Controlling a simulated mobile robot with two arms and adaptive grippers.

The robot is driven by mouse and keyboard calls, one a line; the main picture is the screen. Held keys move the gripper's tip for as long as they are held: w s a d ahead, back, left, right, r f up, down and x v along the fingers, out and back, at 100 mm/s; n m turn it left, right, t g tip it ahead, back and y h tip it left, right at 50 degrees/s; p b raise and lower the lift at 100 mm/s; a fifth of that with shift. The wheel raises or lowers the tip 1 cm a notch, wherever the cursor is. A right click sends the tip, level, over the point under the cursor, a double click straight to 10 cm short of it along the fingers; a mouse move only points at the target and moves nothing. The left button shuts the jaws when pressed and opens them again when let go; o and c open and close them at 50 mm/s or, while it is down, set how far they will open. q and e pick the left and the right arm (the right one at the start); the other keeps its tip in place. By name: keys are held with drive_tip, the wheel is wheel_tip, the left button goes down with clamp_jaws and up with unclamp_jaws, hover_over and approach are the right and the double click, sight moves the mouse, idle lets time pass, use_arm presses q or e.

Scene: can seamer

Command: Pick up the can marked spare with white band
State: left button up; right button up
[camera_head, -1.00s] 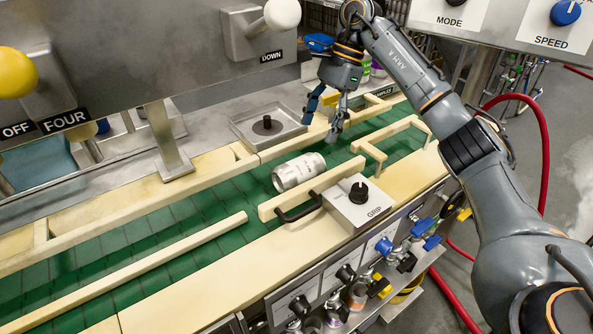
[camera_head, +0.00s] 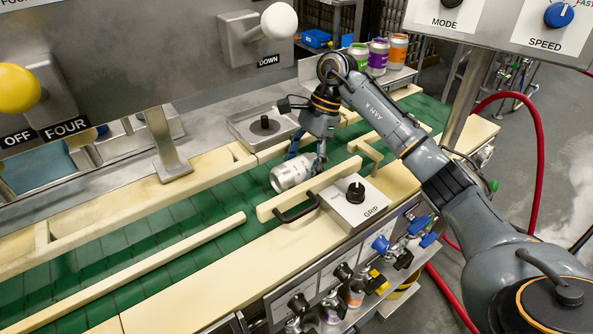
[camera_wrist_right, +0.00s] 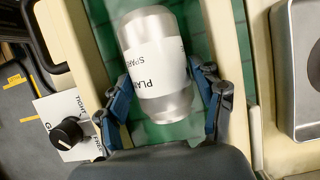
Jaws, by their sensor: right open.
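A silver can with a white band (camera_head: 290,172) lies on its side on the green conveyor belt (camera_head: 196,208). In the right wrist view the white band (camera_wrist_right: 155,62) carries partly visible dark lettering that includes "PLA" and "SPAR". My right gripper (camera_head: 306,160) is low over the belt at the can's right end. In the wrist view its two blue-grey fingers (camera_wrist_right: 165,98) stand apart on either side of the can's lower part. The gripper is open; whether a finger touches the can is not clear. My left gripper is not in view.
Cream guide rails (camera_head: 302,190) flank the belt closely. A grey GRIP box (camera_head: 354,204) with a black knob and a black handle (camera_head: 298,212) stand in front. Several coloured cans (camera_head: 378,56) stand at the back right. A metal plate (camera_head: 264,126) lies behind.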

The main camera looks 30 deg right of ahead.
drive_tip(key=c, duration=0.5)
drive_tip(key=shift+r, duration=0.1)
